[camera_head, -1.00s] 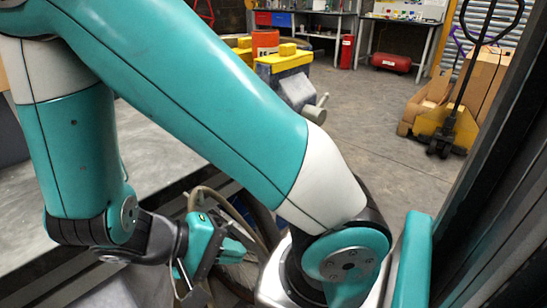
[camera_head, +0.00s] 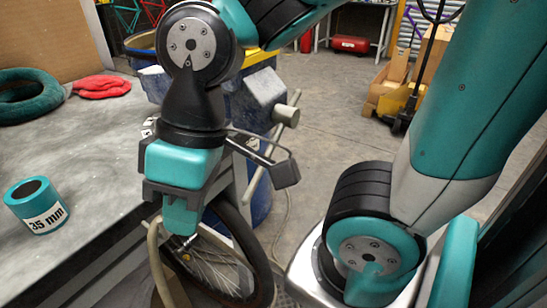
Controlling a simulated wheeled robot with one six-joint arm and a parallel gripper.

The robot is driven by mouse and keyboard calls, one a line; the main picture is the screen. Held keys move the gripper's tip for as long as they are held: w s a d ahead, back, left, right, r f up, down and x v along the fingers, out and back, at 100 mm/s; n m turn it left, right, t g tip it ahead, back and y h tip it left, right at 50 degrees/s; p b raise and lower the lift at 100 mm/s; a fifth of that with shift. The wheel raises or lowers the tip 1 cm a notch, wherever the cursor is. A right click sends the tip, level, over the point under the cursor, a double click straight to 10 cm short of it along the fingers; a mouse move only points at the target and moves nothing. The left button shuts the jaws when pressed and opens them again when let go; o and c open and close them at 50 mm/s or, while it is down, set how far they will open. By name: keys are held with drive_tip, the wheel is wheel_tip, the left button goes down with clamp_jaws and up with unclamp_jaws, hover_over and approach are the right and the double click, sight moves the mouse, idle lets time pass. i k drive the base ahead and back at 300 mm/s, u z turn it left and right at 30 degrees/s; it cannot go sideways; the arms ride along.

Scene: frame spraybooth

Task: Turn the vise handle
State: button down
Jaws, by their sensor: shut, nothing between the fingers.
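The grey vise (camera_head: 266,89) stands at the right edge of the bench, behind and to the right of my gripper. Its handle (camera_head: 292,108) is a thin pale bar through the round screw end, slanting from upper right to lower left. The dark bracket on my wrist hides part of the bar's middle. My gripper (camera_head: 181,222) points down, shut and empty, in front of the bench's right edge and left of the handle. It appears apart from the handle.
A bicycle wheel (camera_head: 225,270) stands below my gripper. Open floor (camera_head: 340,110) lies right of the vise.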

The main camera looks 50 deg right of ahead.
sight(285, 115)
drive_tip(key=z, duration=0.05)
drive_tip(key=k, duration=1)
drive_tip(key=u, duration=0.7)
drive_tip(key=i, duration=0.45)
